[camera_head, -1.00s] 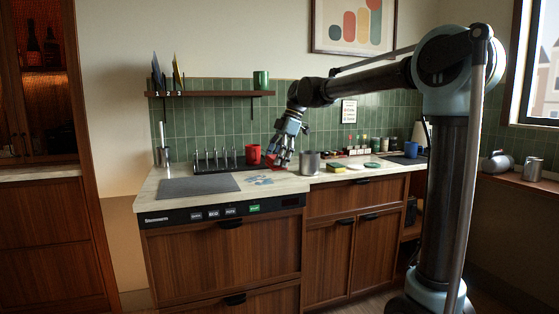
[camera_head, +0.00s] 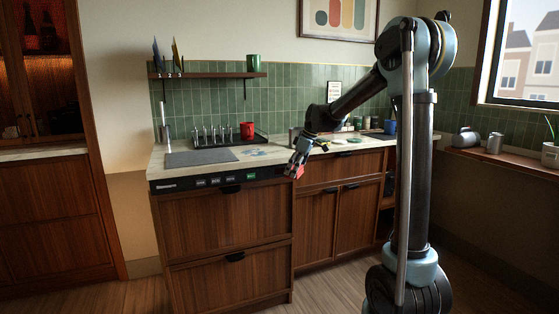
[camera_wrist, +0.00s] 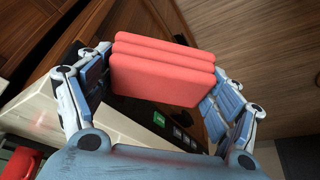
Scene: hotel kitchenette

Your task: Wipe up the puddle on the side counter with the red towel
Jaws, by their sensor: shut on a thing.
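My gripper (camera_head: 297,165) is shut on the folded red towel (camera_wrist: 160,75), which shows as stacked red layers between the fingers in the wrist view. In the head view the towel (camera_head: 293,171) hangs in front of the counter's front edge, clear of the worktop. The puddle (camera_head: 258,153) is a bluish patch on the pale counter (camera_head: 180,147), between the grey mat and my gripper. It lies behind and to the left of the towel.
A grey mat (camera_head: 201,157) lies left of the puddle. A red mug (camera_head: 247,130) and a dark rack with several upright items (camera_head: 213,135) stand behind it. A blue mug (camera_head: 390,126) is at the right. Drawers (camera_head: 226,222) fill the front below.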

